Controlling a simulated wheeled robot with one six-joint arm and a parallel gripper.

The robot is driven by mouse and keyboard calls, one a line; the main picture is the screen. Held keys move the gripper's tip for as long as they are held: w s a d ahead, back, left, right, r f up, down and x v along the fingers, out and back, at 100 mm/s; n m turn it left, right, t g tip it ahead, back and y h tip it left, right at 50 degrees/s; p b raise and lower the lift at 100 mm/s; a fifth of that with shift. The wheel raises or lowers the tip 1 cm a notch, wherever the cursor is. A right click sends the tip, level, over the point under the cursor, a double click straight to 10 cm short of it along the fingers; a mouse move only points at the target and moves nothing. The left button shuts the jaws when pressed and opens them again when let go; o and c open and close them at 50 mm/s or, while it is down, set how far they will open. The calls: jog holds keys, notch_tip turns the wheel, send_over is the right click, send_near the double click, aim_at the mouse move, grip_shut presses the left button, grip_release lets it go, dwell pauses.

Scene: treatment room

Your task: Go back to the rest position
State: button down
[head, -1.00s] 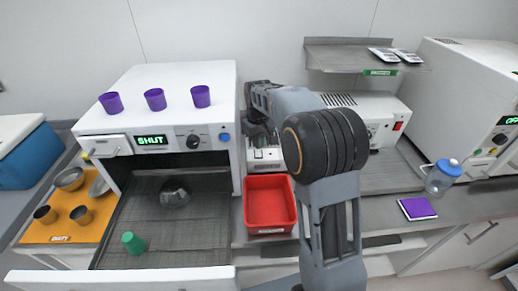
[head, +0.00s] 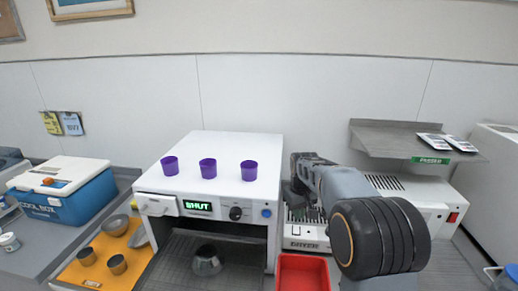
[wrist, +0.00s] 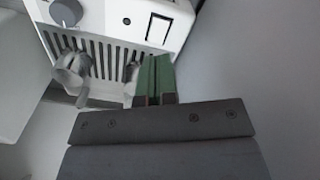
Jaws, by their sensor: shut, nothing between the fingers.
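My arm reaches in from the lower right of the head view. My gripper, at the far end of the arm, is between the white oven-like machine (head: 235,142) and the white dispenser (head: 306,231), and its fingertips are hard to make out there. In the wrist view my gripper (wrist: 155,72) shows green fingers held together, shut and empty. Beyond them are a grille, a rocker switch and a knob on a white front (wrist: 110,22). The fingers look close to this front; whether they touch it I cannot tell.
Three purple cups (head: 208,168) stand on the oven-like machine, whose display reads SHUT. A red tray (head: 302,262) lies below the dispenser. A grey shelf (head: 390,134) hangs at right. A blue cool box (head: 68,205) and an orange mat (head: 85,272) are at left.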

jog(key=s+r+m+t, duration=0.2)
jog(key=s+m+t, duration=0.1)
jog(key=s, duration=2.1)
jog(key=shift+r+t, duration=0.3)
jog(key=shift+t, duration=0.1)
jog(key=shift+d, duration=0.1)
